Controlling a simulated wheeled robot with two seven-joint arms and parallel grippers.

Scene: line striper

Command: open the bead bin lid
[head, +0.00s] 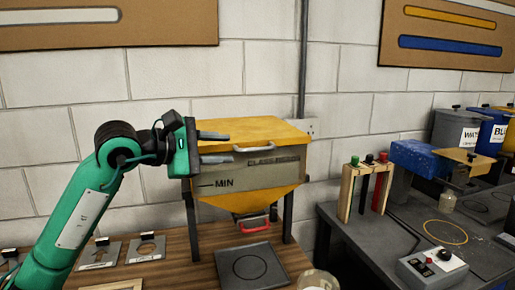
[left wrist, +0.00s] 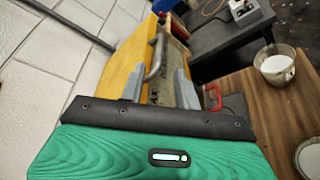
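The bead bin (head: 240,175) is a grey and yellow hopper on dark legs, marked MIN, standing on the wooden bench. Its yellow lid (head: 262,131) looks shut and has a grey bar handle (head: 268,147) along the front edge. My left gripper (head: 220,148) is level with the lid at the bin's left end, fingers pointing right, apart and empty. In the left wrist view the lid (left wrist: 128,62) and handle (left wrist: 156,52) lie ahead, with the handle beyond the gap between the open fingers (left wrist: 160,88). My right gripper is not in view.
A red handle (head: 256,225) hangs under the bin above a dark square plate (head: 250,264). A grey table (head: 350,245) at right holds a wooden rack (head: 366,190) and a switch box (head: 432,268). A cup (left wrist: 275,69) stands on the bench. A wall is behind.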

